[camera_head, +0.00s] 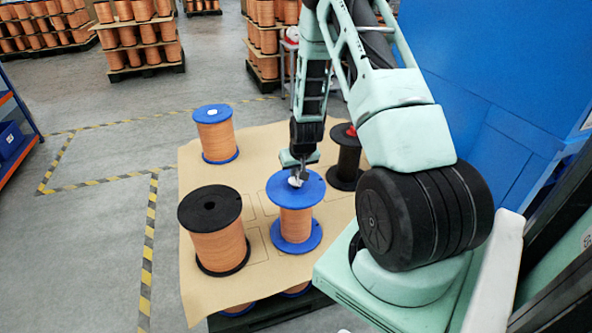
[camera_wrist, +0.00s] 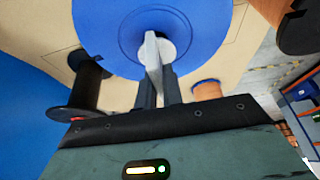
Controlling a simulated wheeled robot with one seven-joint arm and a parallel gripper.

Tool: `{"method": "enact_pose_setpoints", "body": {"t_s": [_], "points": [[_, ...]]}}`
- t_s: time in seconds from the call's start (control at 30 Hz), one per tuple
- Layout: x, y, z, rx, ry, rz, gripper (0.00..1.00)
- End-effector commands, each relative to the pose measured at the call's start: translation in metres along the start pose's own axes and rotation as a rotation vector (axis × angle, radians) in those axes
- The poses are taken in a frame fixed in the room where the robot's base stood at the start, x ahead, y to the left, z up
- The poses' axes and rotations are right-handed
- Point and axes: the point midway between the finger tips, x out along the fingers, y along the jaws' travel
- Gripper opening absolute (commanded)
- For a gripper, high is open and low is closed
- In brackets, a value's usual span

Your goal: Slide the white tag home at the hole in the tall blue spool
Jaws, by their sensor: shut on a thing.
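A blue-flanged spool (camera_head: 310,190) wound with orange wire stands upright near the middle of the brown sheet, under my gripper (camera_head: 298,172). My gripper is shut on the white tag (camera_head: 294,182) at the middle of the spool's top flange. In the wrist view the fingers (camera_wrist: 158,88) pinch the tag (camera_wrist: 152,50) above the blue flange (camera_wrist: 205,25). A round white patch lies behind the tag at the flange centre. The hole itself is covered, and I cannot tell how deep the tag sits.
Another blue-flanged spool (camera_head: 217,138) with a white piece on top stands at the back left. A black spool with orange wire (camera_head: 218,245) stands front left. A dark spool (camera_head: 347,160) with a red piece on top stands to the right. Bare brown sheet (camera_head: 258,150) lies between them.

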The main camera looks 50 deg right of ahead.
Motion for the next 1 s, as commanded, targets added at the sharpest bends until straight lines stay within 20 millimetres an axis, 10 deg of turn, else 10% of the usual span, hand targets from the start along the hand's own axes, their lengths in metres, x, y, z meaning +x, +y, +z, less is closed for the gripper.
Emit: {"method": "enact_pose_setpoints", "body": {"t_s": [1.0], "points": [[0.019, 0.000, 0.008, 0.000, 0.000, 0.000, 0.00]]}}
